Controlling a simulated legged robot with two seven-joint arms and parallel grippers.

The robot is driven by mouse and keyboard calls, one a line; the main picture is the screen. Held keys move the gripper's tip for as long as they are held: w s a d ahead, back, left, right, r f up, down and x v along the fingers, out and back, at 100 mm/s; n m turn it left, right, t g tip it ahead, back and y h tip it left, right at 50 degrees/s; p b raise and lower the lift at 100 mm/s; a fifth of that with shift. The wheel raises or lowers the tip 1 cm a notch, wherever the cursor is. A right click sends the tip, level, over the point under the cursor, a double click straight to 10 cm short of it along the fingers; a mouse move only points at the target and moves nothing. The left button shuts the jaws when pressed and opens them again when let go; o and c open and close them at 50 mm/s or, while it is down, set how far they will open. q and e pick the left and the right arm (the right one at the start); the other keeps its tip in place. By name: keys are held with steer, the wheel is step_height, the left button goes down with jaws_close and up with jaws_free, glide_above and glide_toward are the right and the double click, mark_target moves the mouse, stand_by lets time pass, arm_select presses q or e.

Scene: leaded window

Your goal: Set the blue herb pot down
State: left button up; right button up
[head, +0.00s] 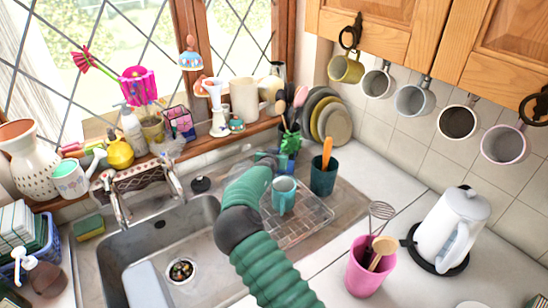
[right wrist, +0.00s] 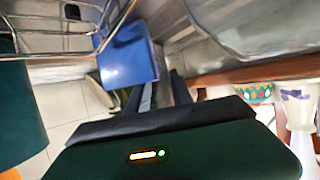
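My right arm rises from the bottom of the head view, and its gripper (head: 268,160) is by the back of the sink's draining area, partly hidden by the arm. A herb with green leaves (head: 290,139) shows just beyond it; its pot is mostly hidden in the head view. In the right wrist view the blue pot (right wrist: 127,55) is a flat-sided block just ahead of the two dark fingers of my right gripper (right wrist: 163,88). The fingers stand apart; I cannot tell whether they touch the pot. My left gripper is in neither view.
A teal mug (head: 284,190) stands on the wire rack (head: 305,220), close to my arm. A dark pot with an orange-handled tool (head: 324,178) stands to the right. Plates (head: 335,125) lean behind. The sink (head: 165,245) is at left; the faucet (head: 175,180) stands behind it.

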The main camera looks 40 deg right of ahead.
steer(key=v, duration=1)
steer(key=shift+s+a+r+b, duration=0.15)
steer(key=shift+s+a+b, duration=0.1)
steer(key=shift+b, duration=0.1)
steer(key=shift+r, duration=0.1)
